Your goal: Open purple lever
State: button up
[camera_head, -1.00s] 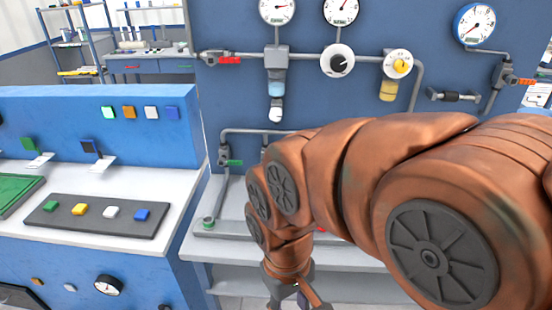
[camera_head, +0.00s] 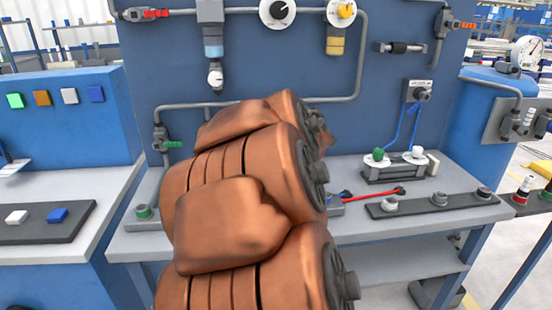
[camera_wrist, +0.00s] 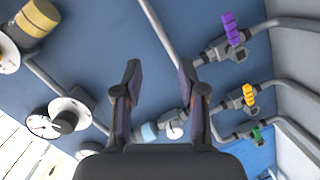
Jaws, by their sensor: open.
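The purple lever (camera_wrist: 231,28) sits on a grey valve (camera_wrist: 222,50) in a pipe, at the upper right of the wrist view. My gripper (camera_wrist: 160,70) is open and empty, with its two fingers spread apart. In the picture the lever lies to the right of and above the fingertips, and the fingers are apart from it. In the head view my arm covers the middle, and neither my gripper nor the purple lever can be seen.
A yellow lever (camera_wrist: 249,95) and a green lever (camera_wrist: 257,133) are on neighbouring pipes below the purple one. Pipes and gauges cover the blue panel (camera_head: 415,150).

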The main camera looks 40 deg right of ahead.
jog(key=w+d+f+n+t+y+b, duration=0.1)
jog(key=w+f+n+t+y+b, duration=0.15)
jog(key=f+n+b, duration=0.4)
jog(key=w+d+f+n+t+y+b, duration=0.1)
jog(key=d+f+n+t+y+b, duration=0.1)
jog(key=f+n+t+y+b, duration=0.4)
jog(key=shift+w+d+f+m+g+h+b, duration=0.1)
jog(key=shift+w+d+m+g+h, duration=0.2)
jog(key=shift+w, duration=1)
jog(key=shift+w+d+f+m+g+h+b, duration=0.2)
jog(key=shift+w+g, duration=0.35)
jog(key=shift+w, duration=0.8)
jog(key=shift+w+d+r+m+g+h+b, duration=0.1)
jog(key=shift+w+d+g+h, duration=0.25)
jog(key=shift+w, duration=0.95)
grip_shut()
